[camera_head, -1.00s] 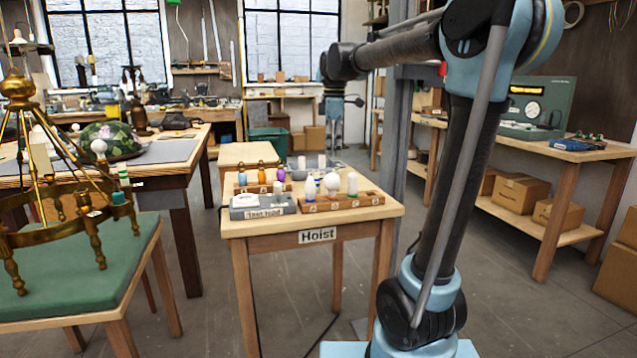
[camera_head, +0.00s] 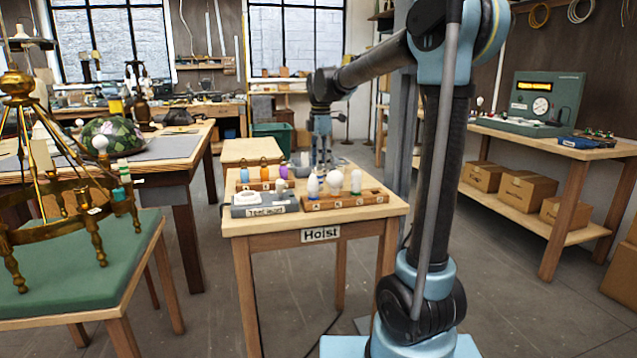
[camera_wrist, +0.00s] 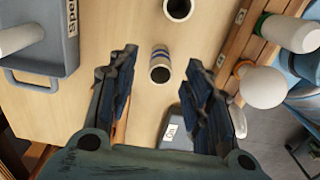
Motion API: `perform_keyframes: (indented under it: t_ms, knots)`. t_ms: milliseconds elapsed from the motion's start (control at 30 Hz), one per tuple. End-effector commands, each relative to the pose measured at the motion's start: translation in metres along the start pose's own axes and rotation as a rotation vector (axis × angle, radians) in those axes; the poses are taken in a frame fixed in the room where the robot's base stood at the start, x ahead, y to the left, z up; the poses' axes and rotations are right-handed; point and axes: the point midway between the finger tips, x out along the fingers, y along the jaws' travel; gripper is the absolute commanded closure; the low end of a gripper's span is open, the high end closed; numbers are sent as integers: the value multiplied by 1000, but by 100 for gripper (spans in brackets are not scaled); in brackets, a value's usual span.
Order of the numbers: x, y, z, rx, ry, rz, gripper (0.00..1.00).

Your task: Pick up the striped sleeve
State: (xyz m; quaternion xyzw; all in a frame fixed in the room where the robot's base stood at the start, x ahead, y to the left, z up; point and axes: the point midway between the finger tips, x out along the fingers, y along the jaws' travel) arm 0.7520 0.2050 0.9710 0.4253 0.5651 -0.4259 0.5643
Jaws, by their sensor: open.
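The striped sleeve (camera_wrist: 160,68) is a short white tube with blue bands and a dark bore, on the wooden table top in the wrist view. My gripper (camera_wrist: 160,72) is open, with one dark finger on each side of the sleeve. The sleeve shows in the gap near the fingertips, and neither finger appears to touch it. In the head view my gripper (camera_head: 321,158) is low over the back of the table labelled Hoist (camera_head: 320,235).
A plain sleeve (camera_wrist: 179,9) stands just beyond the striped one. A grey tray (camera_wrist: 62,50) with a white tube is left; a wooden rack (camera_wrist: 232,60) with a round bulb (camera_wrist: 263,88) is right. A grey box (camera_wrist: 177,140) shows beneath the right finger.

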Motion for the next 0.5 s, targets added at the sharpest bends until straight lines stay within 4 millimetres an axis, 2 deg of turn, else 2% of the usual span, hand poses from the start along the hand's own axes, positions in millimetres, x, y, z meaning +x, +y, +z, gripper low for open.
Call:
perform_keyframes:
  t_ms: [100, 367, 500]
  knots:
    - [16, 0, 0, 1, 0, 0, 54]
    - [31, 0, -1, 1, 0, 0, 54]
    - [47, 0, -4, 1, 0, 0, 54]
